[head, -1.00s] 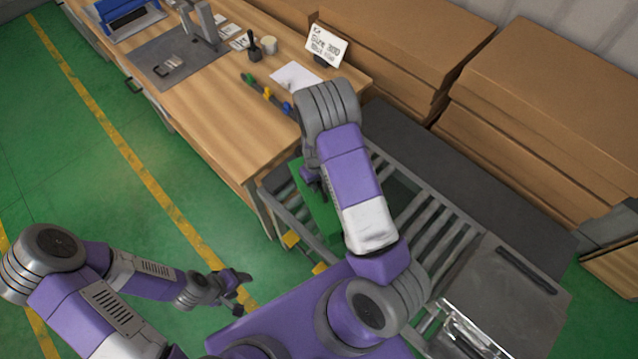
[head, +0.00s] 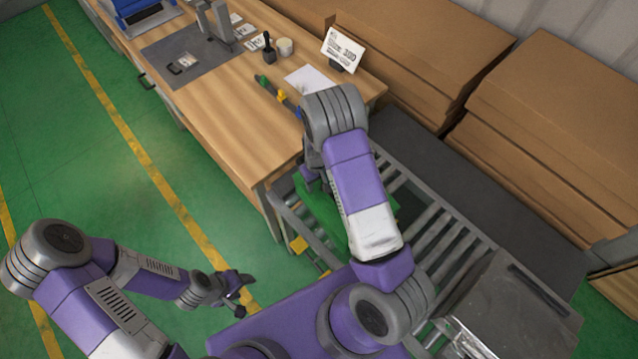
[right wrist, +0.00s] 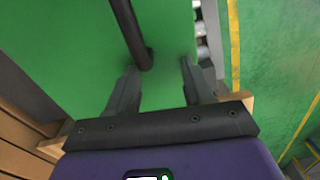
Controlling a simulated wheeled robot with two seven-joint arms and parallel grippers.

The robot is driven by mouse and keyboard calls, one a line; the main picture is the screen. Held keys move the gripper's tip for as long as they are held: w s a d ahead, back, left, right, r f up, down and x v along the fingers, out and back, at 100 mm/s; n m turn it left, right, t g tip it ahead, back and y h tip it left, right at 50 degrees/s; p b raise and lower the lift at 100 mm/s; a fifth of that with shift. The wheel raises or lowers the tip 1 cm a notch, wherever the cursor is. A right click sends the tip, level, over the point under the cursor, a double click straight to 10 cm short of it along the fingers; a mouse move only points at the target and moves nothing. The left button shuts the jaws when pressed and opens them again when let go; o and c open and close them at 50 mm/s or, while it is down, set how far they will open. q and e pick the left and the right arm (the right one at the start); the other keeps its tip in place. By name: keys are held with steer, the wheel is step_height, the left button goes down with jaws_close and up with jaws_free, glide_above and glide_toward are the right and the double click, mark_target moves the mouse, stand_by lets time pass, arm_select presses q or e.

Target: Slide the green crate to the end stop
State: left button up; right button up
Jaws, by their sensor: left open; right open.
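The green crate (head: 325,214) sits on the roller conveyor (head: 440,241), against the end of the wooden bench, partly hidden under my right arm in the head view. In the right wrist view the green crate surface (right wrist: 75,50) fills much of the picture. A dark bar (right wrist: 131,32) runs down to between the fingers there. My right gripper (right wrist: 160,80) is open, its fingers spread either side of the bar's lower end; I cannot tell whether they touch the crate. My left gripper (head: 238,288) is open and empty over the floor. I cannot make out the end stop.
The wooden bench (head: 235,120) holds a grey mat, a stamp, a sign and paper. Large brown boxes (head: 560,120) are stacked behind the conveyor. A grey metal machine (head: 525,310) stands at the lower right. Green floor with yellow lines is clear at left.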

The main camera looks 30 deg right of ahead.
steer(key=shift+s+d+r, duration=0.15)
steer(key=shift+s+r, duration=0.05)
steer(key=shift+s, duration=0.1)
steer(key=shift+r, duration=0.3)
step_height(320, 180, up, 7)
steer(key=shift+w+f, duration=0.15)
steer(key=shift+w, duration=0.15)
steer(key=shift+s+f, duration=0.1)
